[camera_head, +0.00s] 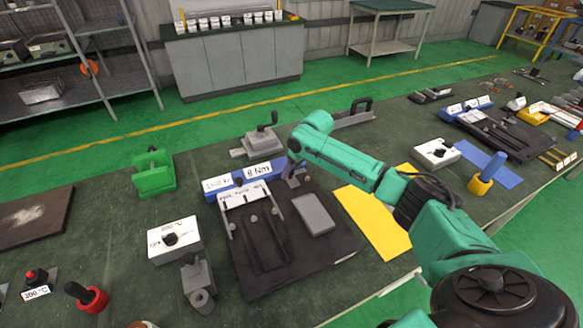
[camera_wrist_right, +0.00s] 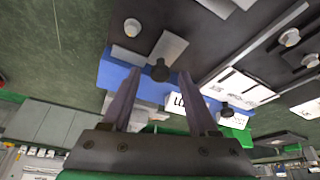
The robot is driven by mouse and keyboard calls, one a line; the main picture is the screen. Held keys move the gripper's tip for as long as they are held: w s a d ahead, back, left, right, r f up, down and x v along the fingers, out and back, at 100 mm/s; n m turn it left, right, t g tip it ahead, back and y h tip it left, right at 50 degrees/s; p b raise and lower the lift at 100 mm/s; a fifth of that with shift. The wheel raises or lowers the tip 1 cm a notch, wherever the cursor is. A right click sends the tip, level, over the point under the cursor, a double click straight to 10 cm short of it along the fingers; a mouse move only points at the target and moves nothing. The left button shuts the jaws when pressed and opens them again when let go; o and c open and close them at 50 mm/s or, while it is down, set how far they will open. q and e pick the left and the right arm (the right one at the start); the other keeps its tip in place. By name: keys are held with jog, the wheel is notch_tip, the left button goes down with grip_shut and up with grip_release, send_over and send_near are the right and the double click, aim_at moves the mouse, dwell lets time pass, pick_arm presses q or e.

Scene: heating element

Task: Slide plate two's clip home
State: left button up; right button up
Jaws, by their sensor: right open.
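My right gripper (camera_head: 294,172) reaches in over the back edge of a black plate (camera_head: 325,248) at the middle of the bench. In the right wrist view the gripper (camera_wrist_right: 159,82) is open, with its two fingers either side of a dark round knob (camera_wrist_right: 160,70). The knob is by a grey clip-like piece (camera_wrist_right: 168,48) at a blue block (camera_wrist_right: 125,75); I cannot tell whether the fingers touch it. In the head view the gripper partly hides this spot. A second black plate (camera_head: 519,145) lies at the far right. I cannot read which is plate two. My left gripper is not in view.
A grey block (camera_head: 314,214) lies on the near plate. A white box with a black knob (camera_head: 175,238) and a grey clamp (camera_head: 197,282) stand left of it. A yellow mat (camera_head: 372,222) lies to the right. A green fixture (camera_head: 153,171) and grey vise (camera_head: 259,142) stand behind.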

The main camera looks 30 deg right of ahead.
jog(key=shift+w+f, duration=0.1)
jog(key=shift+f, duration=0.15)
grip_shut()
jog(key=shift+r, duration=0.1)
dwell(1.2)
